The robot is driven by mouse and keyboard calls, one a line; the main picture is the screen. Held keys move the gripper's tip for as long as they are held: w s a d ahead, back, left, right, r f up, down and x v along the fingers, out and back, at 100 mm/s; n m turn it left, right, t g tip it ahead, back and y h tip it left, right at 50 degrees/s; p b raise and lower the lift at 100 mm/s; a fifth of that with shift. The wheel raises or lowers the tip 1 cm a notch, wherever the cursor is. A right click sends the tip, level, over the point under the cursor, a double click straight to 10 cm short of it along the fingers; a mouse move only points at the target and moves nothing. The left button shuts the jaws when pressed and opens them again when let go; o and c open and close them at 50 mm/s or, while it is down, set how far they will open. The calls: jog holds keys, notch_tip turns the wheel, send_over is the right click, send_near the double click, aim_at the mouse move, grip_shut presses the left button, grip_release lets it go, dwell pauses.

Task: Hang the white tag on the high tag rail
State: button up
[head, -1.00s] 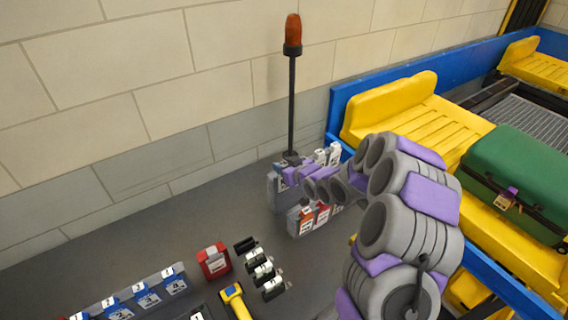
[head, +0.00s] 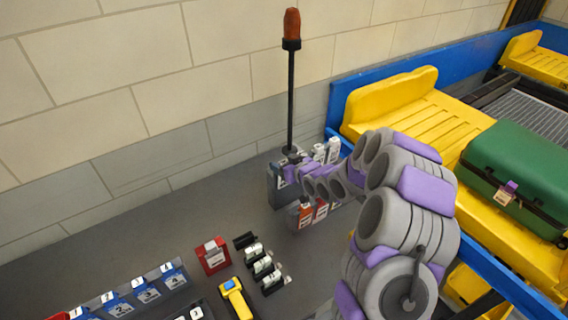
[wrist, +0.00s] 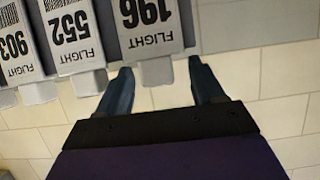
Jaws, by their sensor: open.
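In the wrist view several white flight tags hang in a row, upside down in the picture. The tag marked 196 (wrist: 152,22) is straight ahead of my gripper (wrist: 160,82), with a pale tab at its edge between the two fingertips. My fingers are apart, one to each side of that tab, and no grip shows. Tags 552 (wrist: 72,32) and 903 (wrist: 16,45) hang to its left. In the head view my gripper (head: 291,172) is at the tag rack, beside the upper white tags (head: 326,151). My arm hides part of the rack, and I cannot tell which rail holds 196.
Orange and red tags (head: 306,212) sit lower on the rack. A dark pole with an orange lamp (head: 292,22) rises behind it. A green suitcase (head: 525,175) lies on the yellow conveyor tray at right. A red holder (head: 213,256) and yellow tool (head: 236,298) are on the counter.

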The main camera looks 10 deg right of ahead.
jog(key=shift+d, duration=0.15)
jog(key=p+v, duration=0.2)
jog(key=v, duration=1.5)
jog(key=shift+s+d+f, duration=0.1)
jog(key=shift+s, duration=0.05)
jog(key=s+d+m+g+h+b, duration=0.25)
jog(key=s+g+h, duration=0.45)
jog(key=s, duration=0.7)
jog(key=s+a+r+g, duration=0.2)
jog(key=s+a, duration=0.1)
jog(key=s, duration=0.4)
jog(key=s+a+r+m+g+y, duration=0.1)
jog(key=s+a+g, duration=0.1)
jog(key=s, duration=0.6)
jog(key=s+a+r+m+g+y, duration=0.1)
jog(key=s+a+r+g, duration=0.1)
jog(key=s, duration=0.6)
jog(key=shift+s+a+r+g, duration=0.2)
jog(key=shift+a+r+g, duration=0.15)
jog(key=shift+a+g, duration=0.4)
